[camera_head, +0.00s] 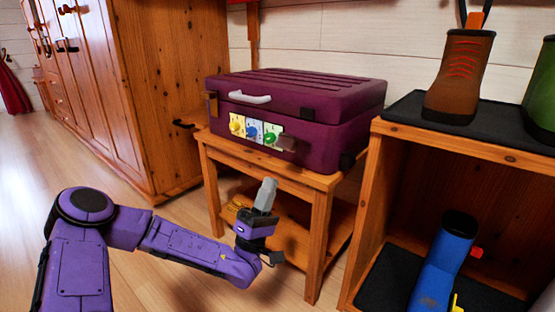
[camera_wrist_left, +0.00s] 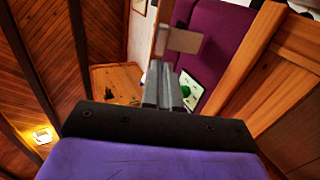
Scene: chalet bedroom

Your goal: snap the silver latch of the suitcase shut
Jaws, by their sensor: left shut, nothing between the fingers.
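The purple suitcase (camera_head: 320,133) lies lid down on a wooden stand, with a white handle (camera_head: 249,97) on its front. A dull grey-brown latch (camera_head: 286,144), apparently the silver one, sits right of the green dial. In the left wrist view the latch (camera_wrist_left: 182,40) looks like a flat plate standing out from the suitcase front; its exact angle is hard to tell. A brass-coloured latch (camera_head: 212,104) is at the front's left end. My left gripper (camera_head: 268,182) is shut and empty, fingers pointing up, below and apart from the silver latch. My right gripper is out of view.
Yellow, blue and green dials (camera_head: 253,131) sit on white plates between the latches. The wooden stand (camera_head: 319,210) has a lower shelf. A shoe rack (camera_head: 390,133) with boots stands close on the right, a wardrobe (camera_head: 165,90) on the left. Floor in front is clear.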

